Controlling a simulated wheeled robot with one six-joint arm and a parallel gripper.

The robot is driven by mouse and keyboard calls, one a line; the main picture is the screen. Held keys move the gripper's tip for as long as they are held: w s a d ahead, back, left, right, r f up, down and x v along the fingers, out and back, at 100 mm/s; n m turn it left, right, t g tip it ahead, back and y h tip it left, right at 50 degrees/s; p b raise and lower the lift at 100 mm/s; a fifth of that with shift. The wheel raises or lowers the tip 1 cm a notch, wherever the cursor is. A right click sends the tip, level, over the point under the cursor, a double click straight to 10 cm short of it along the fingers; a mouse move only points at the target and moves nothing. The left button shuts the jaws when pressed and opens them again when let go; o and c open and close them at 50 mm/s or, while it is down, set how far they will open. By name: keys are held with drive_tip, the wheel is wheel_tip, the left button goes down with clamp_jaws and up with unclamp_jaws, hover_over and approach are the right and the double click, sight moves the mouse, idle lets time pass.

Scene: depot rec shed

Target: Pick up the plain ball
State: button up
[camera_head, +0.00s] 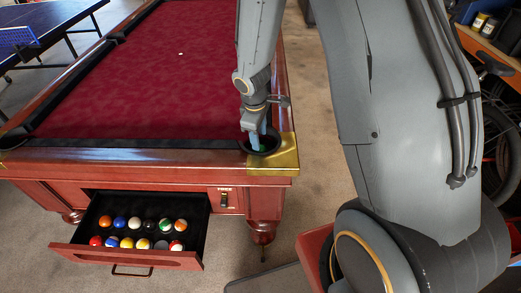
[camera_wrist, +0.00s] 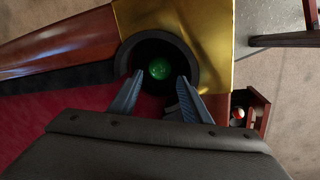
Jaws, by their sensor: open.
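A green ball (camera_wrist: 160,69) sits down inside the dark corner pocket (camera_wrist: 186,52) of the pool table. It looks plain in the wrist view, with small light marks that may be reflections. In the head view only a bit of green shows in the pocket (camera_head: 276,147), mostly hidden by my gripper (camera_head: 258,142). My gripper points down at the pocket. In the wrist view my gripper (camera_wrist: 159,80) is open, its two fingertips at the pocket's near side, either side of the ball and apart from it.
A gold corner plate (camera_head: 287,157) and wooden rail (camera_head: 130,155) border the pocket. An open drawer (camera_head: 150,258) below holds several coloured balls. A small white object (camera_head: 180,54) lies on the red cloth (camera_head: 150,90). A ping-pong table (camera_head: 60,18) stands far left, shelving far right.

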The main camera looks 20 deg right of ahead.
drive_tip(key=f, duration=0.5)
drive_tip(key=w+d+f, duration=0.1)
drive_tip(key=f, duration=0.1)
drive_tip(key=shift+f, duration=0.15)
drive_tip(key=c, duration=0.8)
drive_tip(key=shift+o, duration=0.2)
